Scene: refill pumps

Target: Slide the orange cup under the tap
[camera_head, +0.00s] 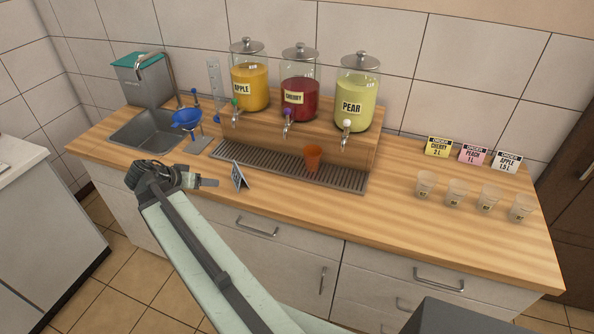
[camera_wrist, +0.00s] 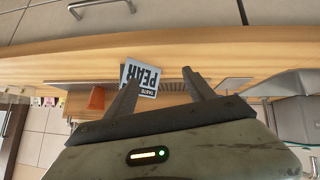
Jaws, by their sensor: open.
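The orange cup (camera_head: 313,160) stands upright on the slatted drip tray (camera_head: 335,178), between the cherry tap (camera_head: 287,127) and the pear tap (camera_head: 345,140). It also shows at the left of the wrist view (camera_wrist: 97,99). The apple tap (camera_head: 235,118) is further left. My gripper (camera_head: 212,183) is open and empty, low near the counter's front, left of the cup and apart from it. In the wrist view its fingers (camera_wrist: 158,82) are spread, with a small sign (camera_wrist: 148,75) reading "TASTE PEAR" behind them. That sign's face is mostly turned away in the head view (camera_head: 239,176).
Jars of apple (camera_head: 250,88), cherry (camera_head: 298,100) and pear (camera_head: 357,105) stand on a wooden stand behind the tray. A sink (camera_head: 150,132) and blue funnel (camera_head: 186,118) are left. Order cards (camera_head: 472,154) and several clear cups (camera_head: 455,193) stand right.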

